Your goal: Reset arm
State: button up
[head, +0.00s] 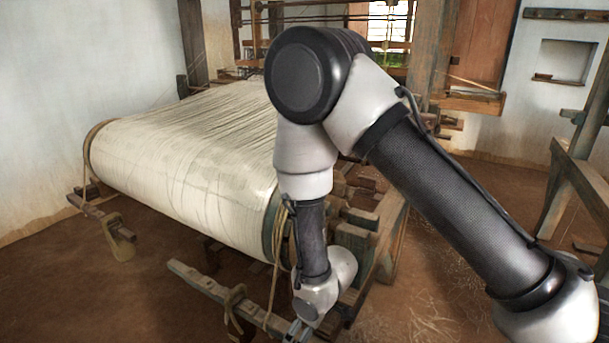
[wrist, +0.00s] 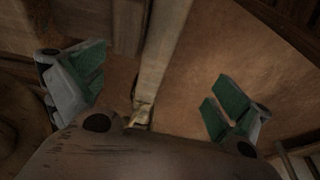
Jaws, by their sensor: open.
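My arm reaches across the head view, from the lower right up to an elbow near the top and down again. My gripper (head: 298,332) is at the bottom edge of the head view, partly cut off, low beside the front right end of the loom's cloth roll (head: 180,150). In the wrist view my gripper (wrist: 152,88) shows two green-padded fingers spread wide apart. The gap between them is empty. A pale wooden beam (wrist: 163,50) runs below, between the fingers, and I cannot tell how far away it is.
The wooden loom frame (head: 428,50) stands behind the roll. A low wooden bar (head: 215,292) with a rope loop (head: 236,300) lies near my gripper. Another timber frame (head: 575,175) stands at the right. Bare earth floor (head: 130,300) is open at the lower left.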

jog(key=shift+g+h, duration=0.5)
jog(key=shift+h, duration=0.3)
jog(key=s+d, duration=0.2)
jog(key=d, duration=0.1)
jog(key=shift+s+d+r, duration=0.1)
jog(key=shift+d, duration=0.1)
jog(key=s+d+r+m+t, duration=0.1)
jog(key=d+r+m, duration=0.3)
jog(key=d+r, duration=0.7)
jog(key=s+d+r+m+t, duration=0.1)
jog(key=s+d+r+m, duration=0.2)
jog(key=d+r, duration=0.7)
jog(key=s+d+r+m+t+h, duration=0.1)
jog(key=s+d+r+m, duration=0.2)
jog(key=d+r, duration=0.8)
notch_tip(320, 180, up, 10)
jog(key=shift+d+r+m+t, duration=0.1)
jog(key=shift+d+m+t, duration=0.25)
jog(key=shift+m, duration=0.45)
jog(key=shift+s+a, duration=0.1)
